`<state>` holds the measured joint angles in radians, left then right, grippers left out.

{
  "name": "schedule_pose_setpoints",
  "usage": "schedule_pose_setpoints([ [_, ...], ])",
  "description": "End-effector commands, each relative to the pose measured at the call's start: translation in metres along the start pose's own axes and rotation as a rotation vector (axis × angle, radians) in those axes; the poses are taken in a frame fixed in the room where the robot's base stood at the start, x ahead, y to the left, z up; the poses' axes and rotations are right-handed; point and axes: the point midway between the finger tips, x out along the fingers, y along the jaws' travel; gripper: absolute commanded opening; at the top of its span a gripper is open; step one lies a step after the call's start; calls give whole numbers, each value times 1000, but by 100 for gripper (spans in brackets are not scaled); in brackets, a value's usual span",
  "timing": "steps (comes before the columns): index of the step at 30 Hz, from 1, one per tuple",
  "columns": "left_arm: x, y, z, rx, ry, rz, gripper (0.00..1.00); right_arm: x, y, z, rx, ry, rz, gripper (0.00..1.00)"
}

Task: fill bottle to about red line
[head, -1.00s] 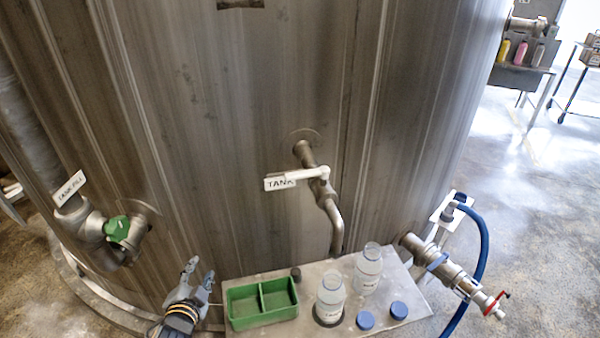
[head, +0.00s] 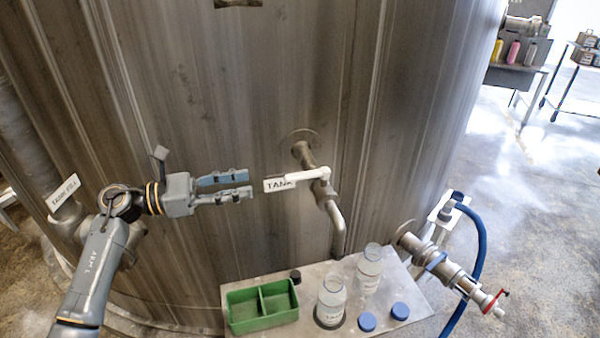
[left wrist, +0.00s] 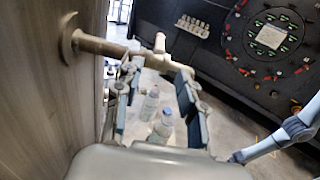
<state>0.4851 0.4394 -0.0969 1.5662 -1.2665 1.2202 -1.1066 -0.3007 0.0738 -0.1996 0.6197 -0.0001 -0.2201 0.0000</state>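Two clear bottles with white labels stand upright and uncapped on the metal shelf (head: 405,318). The front bottle (head: 331,298) stands on a dark round base under the tap, and the other bottle (head: 368,268) is behind it to the right. The tap (head: 333,215) comes out of the tank wall, with a white handle (head: 308,176) and a TANK tag (head: 275,185). My left gripper (head: 250,183) is open and empty, left of the tag and pointing at it. In the left wrist view the tap pipe (left wrist: 100,46) shows beyond the fingers. My right gripper is not in view. No red line is readable.
A green two-part tray (head: 262,306) and two blue caps (head: 367,322) are on the shelf. A side valve with a red lever (head: 497,300) and a blue hose (head: 481,240) are at the right. A green-handled valve was at the left.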

Motion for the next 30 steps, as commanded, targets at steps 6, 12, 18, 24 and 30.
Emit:
schedule_pose_setpoints([
  [6, 40, -1, 6, -7, -8, -3, 40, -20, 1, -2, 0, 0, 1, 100],
  [12, 83, -1, 6, -8, -7, -2, 40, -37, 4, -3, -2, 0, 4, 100],
  [18, 116, -1, 4, -8, -6, -2, 40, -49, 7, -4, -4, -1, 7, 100],
  [24, 131, 0, 2, -6, -5, 0, 40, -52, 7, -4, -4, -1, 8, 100],
  [30, 132, 0, 1, -5, -4, 1, 40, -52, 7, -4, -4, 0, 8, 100],
])
